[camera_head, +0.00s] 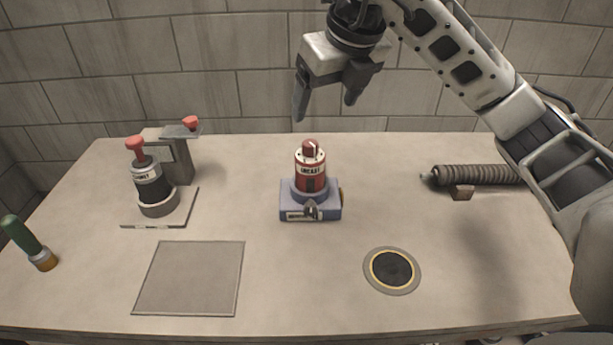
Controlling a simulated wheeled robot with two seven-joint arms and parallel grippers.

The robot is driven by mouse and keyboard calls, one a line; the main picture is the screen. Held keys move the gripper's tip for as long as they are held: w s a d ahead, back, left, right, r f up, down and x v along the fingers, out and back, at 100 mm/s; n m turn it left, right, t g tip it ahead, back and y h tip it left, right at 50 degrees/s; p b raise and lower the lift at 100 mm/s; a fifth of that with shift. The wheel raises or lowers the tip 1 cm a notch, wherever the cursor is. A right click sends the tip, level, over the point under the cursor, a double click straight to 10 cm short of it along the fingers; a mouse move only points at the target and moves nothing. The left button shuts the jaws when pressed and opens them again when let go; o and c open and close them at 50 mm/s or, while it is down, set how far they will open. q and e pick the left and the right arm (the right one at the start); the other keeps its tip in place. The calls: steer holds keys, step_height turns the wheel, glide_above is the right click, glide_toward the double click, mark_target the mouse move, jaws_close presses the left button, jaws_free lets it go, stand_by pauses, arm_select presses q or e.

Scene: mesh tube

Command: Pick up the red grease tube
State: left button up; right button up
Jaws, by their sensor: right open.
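The red grease tube (311,172) stands upright in a blue-grey holder (312,211) near the middle of the table. It has a red cap and a pale label band. My right gripper (326,108) hangs above and slightly right of the tube, fingers pointing down. It is open and empty, apart from the tube. The right arm comes in from the upper right. My left gripper is not in view.
A black, red-topped canister (151,184) stands on a plate by a grey bracket (179,160) at left. A green-handled tool (28,243) lies far left. A square panel (190,278) and round black pad (391,270) lie in front. A ribbed cylinder (480,175) lies right.

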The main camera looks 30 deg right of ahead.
mark_target(310, 142)
steer(key=x, duration=0.8)
steer(key=shift+f, duration=0.1)
steer(key=shift+p+x, duration=0.5)
steer(key=shift+x, duration=2.5)
steer(key=shift+w+d, duration=0.1)
steer(key=c, duration=1.2)
steer(key=shift+c, duration=1.2)
